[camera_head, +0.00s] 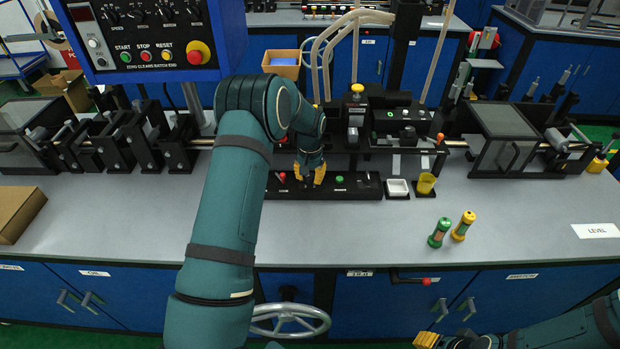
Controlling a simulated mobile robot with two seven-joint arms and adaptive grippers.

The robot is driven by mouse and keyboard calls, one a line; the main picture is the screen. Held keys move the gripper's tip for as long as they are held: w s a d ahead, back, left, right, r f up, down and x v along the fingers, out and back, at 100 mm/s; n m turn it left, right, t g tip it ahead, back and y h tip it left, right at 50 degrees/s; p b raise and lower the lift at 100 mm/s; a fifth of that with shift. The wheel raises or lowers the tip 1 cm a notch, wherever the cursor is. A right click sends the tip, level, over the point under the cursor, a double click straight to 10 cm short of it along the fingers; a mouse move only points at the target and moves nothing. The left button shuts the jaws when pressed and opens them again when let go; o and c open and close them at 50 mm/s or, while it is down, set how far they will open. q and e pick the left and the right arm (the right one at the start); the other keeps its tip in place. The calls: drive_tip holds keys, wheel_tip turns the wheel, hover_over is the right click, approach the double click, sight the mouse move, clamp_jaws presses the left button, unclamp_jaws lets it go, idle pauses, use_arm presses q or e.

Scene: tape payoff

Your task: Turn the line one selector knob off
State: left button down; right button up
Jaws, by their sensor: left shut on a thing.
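My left gripper (310,174), with yellow fingertips, reaches down to the black control strip (352,188) on the bench. It is shut on a small knob on the strip, which the fingers mostly hide; I cannot read its pointer or label. A red control (282,177) sits to the left of the fingers and a green button (339,180) to the right. My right gripper (428,341) shows only in part at the bottom edge, away from the strip; its opening cannot be made out.
A control box (145,35) hangs upper left. The front right bench is mostly clear.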

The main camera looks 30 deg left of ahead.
use_arm(q)
drive_tip(key=m, duration=0.4)
drive_tip(key=shift+m+b, duration=0.4)
idle(0.4)
drive_tip(key=c, duration=0.6)
unclamp_jaws()
